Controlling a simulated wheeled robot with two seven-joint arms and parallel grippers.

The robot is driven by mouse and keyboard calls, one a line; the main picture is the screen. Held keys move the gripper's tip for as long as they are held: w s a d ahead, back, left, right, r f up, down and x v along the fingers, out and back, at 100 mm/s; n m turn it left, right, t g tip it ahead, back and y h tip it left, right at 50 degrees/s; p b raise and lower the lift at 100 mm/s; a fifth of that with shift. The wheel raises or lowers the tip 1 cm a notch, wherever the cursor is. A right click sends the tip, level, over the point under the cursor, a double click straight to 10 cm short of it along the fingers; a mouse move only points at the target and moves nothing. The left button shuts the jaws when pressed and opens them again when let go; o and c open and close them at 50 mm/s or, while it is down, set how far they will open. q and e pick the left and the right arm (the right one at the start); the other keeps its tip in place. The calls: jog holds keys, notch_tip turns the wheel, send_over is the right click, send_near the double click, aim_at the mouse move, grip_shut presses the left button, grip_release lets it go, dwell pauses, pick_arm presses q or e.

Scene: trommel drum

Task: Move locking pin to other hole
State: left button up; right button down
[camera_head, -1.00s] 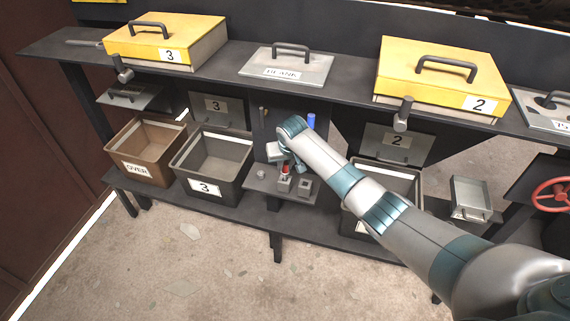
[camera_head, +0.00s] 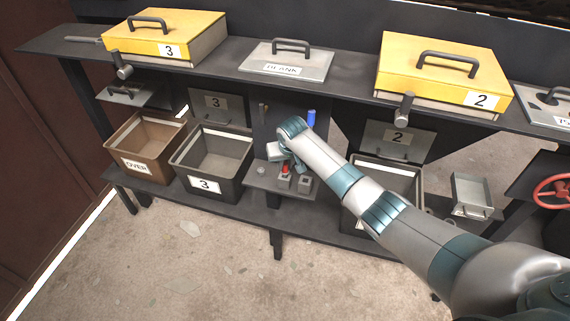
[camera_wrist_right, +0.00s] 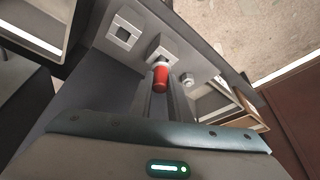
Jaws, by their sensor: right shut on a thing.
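The locking pin (camera_head: 285,168) has a red grip and stands at the left one of two small grey blocks on a low shelf. In the right wrist view the red pin (camera_wrist_right: 160,77) lies between the fingers, over the middle block (camera_wrist_right: 163,47). How deep it sits in that block is hard to tell. The other block (camera_head: 305,182) has an empty square hole, clear in the wrist view (camera_wrist_right: 122,34). My right gripper (camera_head: 285,161) is shut on the pin, its fingers partly hidden by the wrist. My left gripper is not in view.
A small round knob (camera_head: 261,170) is left of the blocks. Bin 3 (camera_head: 207,184) and the OVER bin (camera_head: 137,167) stand to the left, another bin (camera_head: 410,196) to the right behind my arm. A blue cylinder (camera_head: 311,118) is behind my wrist. The upper shelf overhangs.

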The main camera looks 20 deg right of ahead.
jog(key=shift+f, duration=0.55)
dwell(0.4)
jog(key=c, duration=1.6)
grip_release()
jog(key=shift+o, duration=0.2)
notch_tip(320, 180, up, 6)
jog(key=p, duration=0.5)
jog(key=shift+f+p, duration=0.1)
jog(key=shift+p, duration=0.2)
jog(key=shift+r+p, duration=0.85)
jog(key=shift+r, duration=0.3)
